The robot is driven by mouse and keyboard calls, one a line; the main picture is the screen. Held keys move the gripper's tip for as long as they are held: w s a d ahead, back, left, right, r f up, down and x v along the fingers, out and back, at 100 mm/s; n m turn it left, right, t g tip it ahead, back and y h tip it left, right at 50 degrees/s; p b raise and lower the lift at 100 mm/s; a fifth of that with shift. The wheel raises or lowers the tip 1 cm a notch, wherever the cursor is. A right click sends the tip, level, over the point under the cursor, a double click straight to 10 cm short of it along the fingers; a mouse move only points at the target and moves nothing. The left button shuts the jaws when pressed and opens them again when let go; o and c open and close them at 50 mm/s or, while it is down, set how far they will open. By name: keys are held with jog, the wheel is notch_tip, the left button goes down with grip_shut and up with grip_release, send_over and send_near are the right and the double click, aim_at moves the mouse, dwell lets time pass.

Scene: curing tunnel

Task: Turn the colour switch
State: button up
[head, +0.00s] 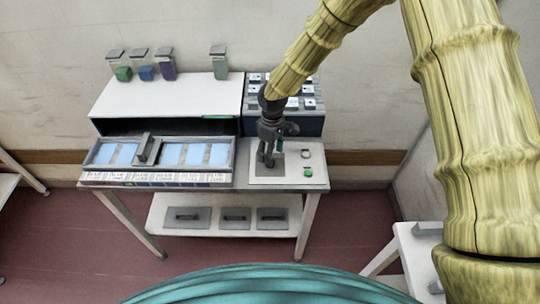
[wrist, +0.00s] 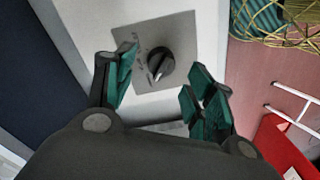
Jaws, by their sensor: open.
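The colour switch (wrist: 161,64) is a round dark knob with a pale pointer line, set on a grey square plate (wrist: 178,29) with small markings. In the wrist view it lies ahead of my gripper (wrist: 158,92), between the two green-padded fingers and apart from them. The fingers are open and hold nothing. In the head view my gripper (head: 268,158) hangs over the right end of the table, above the grey plate (head: 293,162).
A green button (head: 308,173) and a small round ring (head: 306,153) sit right of the plate. A tray with blue panels (head: 160,178) lies at left. Jars (head: 219,62) stand on the white shelf (head: 170,95). A block with several switches (head: 310,118) stands behind the gripper.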

jog(key=shift+s+a+f+p, duration=0.1)
jog(key=shift+f+p, duration=0.45)
jog(key=shift+f, duration=1.15)
jog(key=c, duration=1)
